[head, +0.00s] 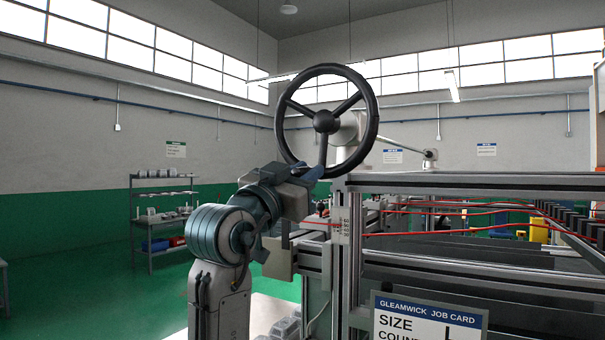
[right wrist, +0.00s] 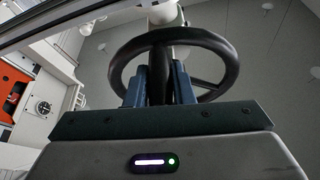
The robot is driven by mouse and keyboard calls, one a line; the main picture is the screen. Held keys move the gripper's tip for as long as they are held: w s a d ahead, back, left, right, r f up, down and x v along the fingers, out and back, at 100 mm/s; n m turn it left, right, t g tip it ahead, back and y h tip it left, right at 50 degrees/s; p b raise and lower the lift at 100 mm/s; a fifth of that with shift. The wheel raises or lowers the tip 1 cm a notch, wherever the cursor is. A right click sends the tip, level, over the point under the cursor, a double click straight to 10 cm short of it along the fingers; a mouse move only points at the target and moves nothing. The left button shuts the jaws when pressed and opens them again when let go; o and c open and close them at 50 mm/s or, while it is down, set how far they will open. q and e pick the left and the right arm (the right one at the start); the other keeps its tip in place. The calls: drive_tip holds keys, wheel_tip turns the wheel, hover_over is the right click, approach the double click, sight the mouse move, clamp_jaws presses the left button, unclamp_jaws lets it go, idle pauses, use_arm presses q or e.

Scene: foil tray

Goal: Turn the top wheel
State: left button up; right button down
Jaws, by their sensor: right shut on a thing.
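The top wheel (head: 326,122) is a black three-spoke handwheel, standing upright above the left end of the metal frame in the head view. One spoke points down, and the other two point up to the left and up to the right. My right gripper (head: 313,173) is at the wheel's bottom, shut on it where the lower spoke meets the rim. In the right wrist view the blue-grey fingers (right wrist: 159,82) stand on both sides of the dark spoke, and the wheel's rim (right wrist: 229,62) curves around behind them. My left gripper is not in view.
The metal frame (head: 440,180) with red cords (head: 415,233) fills the right side, close to my arm. A job card (head: 428,316) hangs at its front. A shelf rack (head: 160,215) stands far left, with open green floor before it.

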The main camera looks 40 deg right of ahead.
drive_tip(key=shift+s+n, duration=0.15)
drive_tip(key=shift+n, duration=0.15)
drive_tip(key=shift+s+d, duration=0.1)
drive_tip(key=shift+s, duration=0.05)
drive_tip(key=shift+s+d+r+n+t+y+p, duration=0.4)
drive_tip(key=shift+s+n+t, duration=0.4)
drive_tip(key=shift+n, duration=0.85)
drive_tip(key=shift+s+d+r+n+t+y+p, duration=0.25)
drive_tip(key=shift+s+n+t+y+p, duration=0.4)
drive_tip(key=shift+n, duration=0.95)
drive_tip(key=shift+s+d+r+n+t+y+p, duration=0.3)
drive_tip(key=shift+s+n+t, duration=0.65)
drive_tip(key=shift+n, duration=0.7)
